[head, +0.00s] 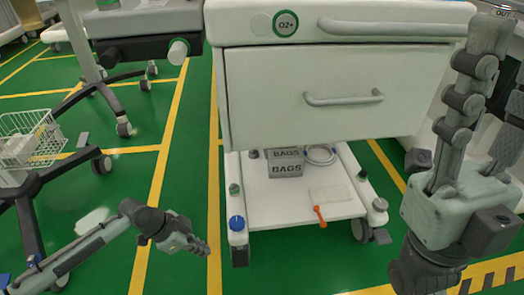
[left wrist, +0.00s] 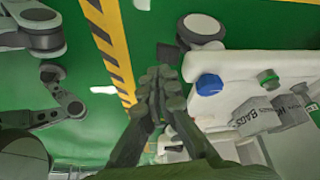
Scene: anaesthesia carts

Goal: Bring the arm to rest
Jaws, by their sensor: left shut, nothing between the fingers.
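My left gripper (head: 203,248) is low in the head view, left of the cart's bottom shelf, on an arm that comes in from the lower left. Its fingers are together with nothing between them. In the left wrist view the closed fingertips (left wrist: 160,82) show near the middle, in front of the floor and the shelf edge. My right gripper (head: 487,45) is large at the right edge of the head view, its fingers pointing up in front of the cart. Its fingers overlap and its tips lie near the frame edge, so its opening is unclear.
A white cart (head: 335,95) with a drawer handle stands ahead. A wheeled stand with a wire basket (head: 25,140) is at left. Green floor lies between.

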